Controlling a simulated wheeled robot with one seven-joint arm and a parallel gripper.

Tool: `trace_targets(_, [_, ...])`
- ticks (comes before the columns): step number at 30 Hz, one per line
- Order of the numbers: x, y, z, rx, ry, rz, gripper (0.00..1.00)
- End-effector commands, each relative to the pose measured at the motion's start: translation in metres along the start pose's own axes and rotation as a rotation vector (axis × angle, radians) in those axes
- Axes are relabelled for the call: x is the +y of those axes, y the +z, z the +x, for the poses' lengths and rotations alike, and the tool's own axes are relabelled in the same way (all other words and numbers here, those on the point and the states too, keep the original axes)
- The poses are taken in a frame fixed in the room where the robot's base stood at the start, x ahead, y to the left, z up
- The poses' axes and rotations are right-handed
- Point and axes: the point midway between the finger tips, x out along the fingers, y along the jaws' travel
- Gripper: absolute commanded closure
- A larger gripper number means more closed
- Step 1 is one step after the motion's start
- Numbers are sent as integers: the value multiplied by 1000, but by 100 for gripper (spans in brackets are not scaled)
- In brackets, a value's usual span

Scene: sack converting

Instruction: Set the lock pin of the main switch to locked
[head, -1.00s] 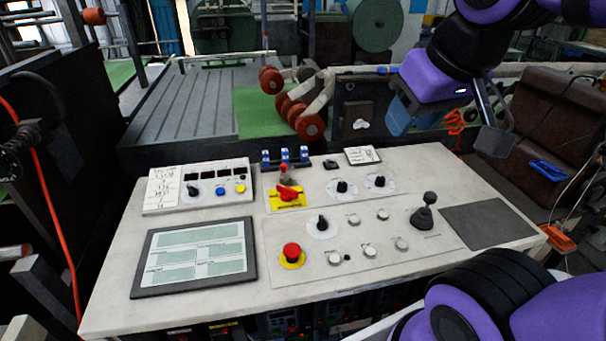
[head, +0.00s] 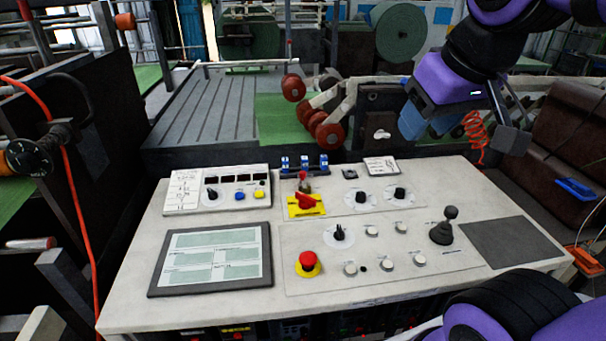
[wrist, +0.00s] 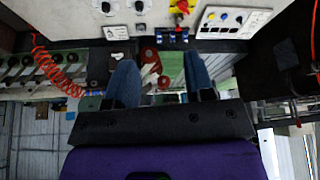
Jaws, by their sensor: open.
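The main switch (head: 306,203) is a red rotary handle on a yellow plate at the back middle of the console. A small upright pin with a red top (head: 303,181), probably the lock pin, stands right behind it. Its exact setting is too small to tell. My gripper (head: 425,132) is open and empty, in the air behind and to the right of the switch, above the console's far edge. In the wrist view, the two blue fingers (wrist: 160,60) are spread apart, and the red and yellow switch (wrist: 181,6) shows at the top edge.
The console (head: 130,290) also carries a screen (head: 211,258), a red stop button (head: 308,262), a black joystick (head: 444,227), black knobs and blue toggles (head: 304,163) behind the pin. Red rollers (head: 330,135) stand beyond. The air above the console is clear.

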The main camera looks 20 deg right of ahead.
Motion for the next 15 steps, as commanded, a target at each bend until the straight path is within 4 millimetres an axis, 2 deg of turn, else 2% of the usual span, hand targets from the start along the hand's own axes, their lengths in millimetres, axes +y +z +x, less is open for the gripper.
trace_targets(8, [-2,-64,24,-82,-11,-96,51])
trace_targets(15, [-6,-118,59,-148,-24,-181,51])
